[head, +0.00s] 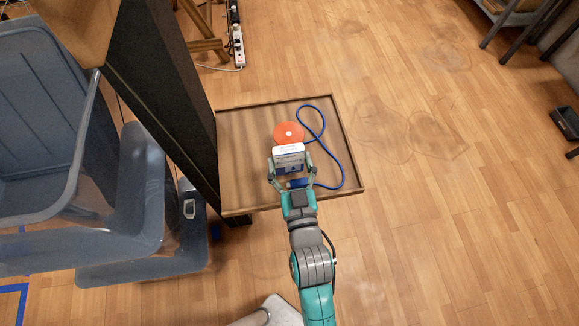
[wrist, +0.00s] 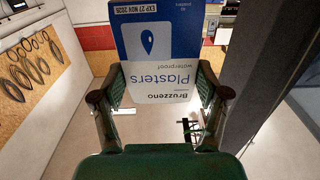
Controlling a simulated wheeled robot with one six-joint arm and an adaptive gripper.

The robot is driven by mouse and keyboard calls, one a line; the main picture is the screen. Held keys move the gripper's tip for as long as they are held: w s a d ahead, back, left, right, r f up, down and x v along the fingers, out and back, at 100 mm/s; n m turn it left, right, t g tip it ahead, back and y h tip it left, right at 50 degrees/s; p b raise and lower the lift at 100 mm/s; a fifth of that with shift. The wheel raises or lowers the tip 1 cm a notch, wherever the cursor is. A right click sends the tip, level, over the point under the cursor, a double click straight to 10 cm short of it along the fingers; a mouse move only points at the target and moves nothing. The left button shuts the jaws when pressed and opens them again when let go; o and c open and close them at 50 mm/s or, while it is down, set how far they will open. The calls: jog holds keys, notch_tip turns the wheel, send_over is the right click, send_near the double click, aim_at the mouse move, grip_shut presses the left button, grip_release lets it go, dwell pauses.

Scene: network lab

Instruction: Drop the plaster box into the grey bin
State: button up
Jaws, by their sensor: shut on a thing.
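The plaster box (head: 289,153) is white and blue. My gripper (head: 291,172) is shut on it, with a finger on each side, over a wooden tray-like top (head: 245,150). In the wrist view the plaster box (wrist: 160,75) shows its "Plasters" label between the fingers of my gripper (wrist: 158,95). I cannot tell whether the box touches the top. A large blue-grey open container (head: 40,110), which looks like the grey bin, stands at the left edge of the head view, partly cut off. The box is well to its right.
An orange disc (head: 288,134) and a blue cable (head: 322,120) lie on the wooden top by the box. A tall dark post (head: 165,90) stands between the top and the blue-grey container. A power strip (head: 238,45) lies behind. The floor at right is mostly clear.

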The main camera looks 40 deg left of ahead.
aim_at(290, 168)
jog(key=shift+f, duration=1.65)
jog(key=shift+f, duration=0.1)
jog(key=o, duration=1)
jog(key=shift+d, duration=0.1)
jog(key=v, duration=1.2)
